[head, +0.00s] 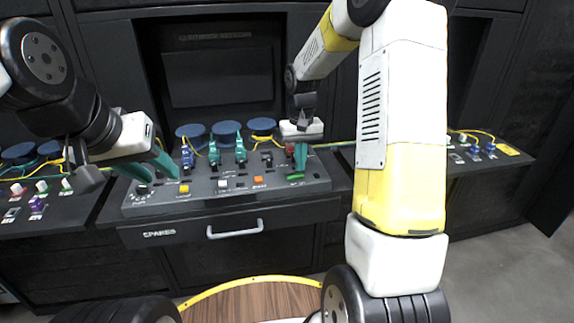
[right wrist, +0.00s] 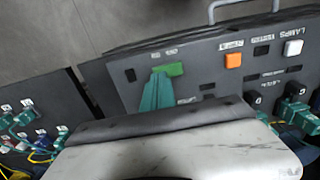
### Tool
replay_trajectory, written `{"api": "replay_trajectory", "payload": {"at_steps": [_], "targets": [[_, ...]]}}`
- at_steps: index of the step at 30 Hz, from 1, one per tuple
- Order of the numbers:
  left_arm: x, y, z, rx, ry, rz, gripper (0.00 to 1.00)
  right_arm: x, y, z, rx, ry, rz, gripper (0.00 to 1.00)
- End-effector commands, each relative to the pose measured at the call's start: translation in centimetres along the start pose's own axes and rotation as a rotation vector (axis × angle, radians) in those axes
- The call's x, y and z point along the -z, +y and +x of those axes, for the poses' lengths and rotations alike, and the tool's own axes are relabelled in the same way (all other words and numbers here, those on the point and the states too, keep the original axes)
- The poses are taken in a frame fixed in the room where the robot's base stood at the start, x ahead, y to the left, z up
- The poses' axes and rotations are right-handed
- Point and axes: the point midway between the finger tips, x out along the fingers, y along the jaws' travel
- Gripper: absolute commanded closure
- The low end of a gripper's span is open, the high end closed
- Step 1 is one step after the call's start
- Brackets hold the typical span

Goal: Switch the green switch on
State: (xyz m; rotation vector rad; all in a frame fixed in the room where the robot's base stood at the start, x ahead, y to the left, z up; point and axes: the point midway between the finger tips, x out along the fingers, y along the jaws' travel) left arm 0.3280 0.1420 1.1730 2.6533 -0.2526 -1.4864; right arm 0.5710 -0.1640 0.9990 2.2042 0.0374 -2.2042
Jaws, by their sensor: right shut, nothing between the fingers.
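The green switch (head: 295,177) is a small green rocker at the right end of the sloped dark panel. In the right wrist view the green switch (right wrist: 174,69) shows beside and just beyond my fingertips. My right gripper (head: 301,165) is shut and empty, pointing down just above the switch. In the right wrist view its teal fingers (right wrist: 158,80) lie together, and their tips overlap the switch's near-left part; I cannot tell whether they touch it. My left gripper (head: 162,177) has its teal fingers apart over the panel's left end, with nothing between them.
The panel also carries a yellow button (head: 184,189), a white button (head: 222,183), an orange button (head: 258,181) and a knob (head: 142,190). Teal connectors (head: 240,152) and blue spools (head: 226,130) stand behind. A drawer handle (head: 235,230) projects below the panel.

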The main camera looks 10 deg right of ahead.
Motion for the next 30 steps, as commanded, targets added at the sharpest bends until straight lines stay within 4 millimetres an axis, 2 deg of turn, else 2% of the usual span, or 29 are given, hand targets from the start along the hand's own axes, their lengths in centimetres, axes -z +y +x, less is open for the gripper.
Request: {"api": "replay_trajectory", "payload": {"at_steps": [30], "targets": [[0.00,0.00,0.00,0.000,0.000,0.000,0.64,0.01,0.00,0.94,0.000,0.000,0.000,1.00]]}}
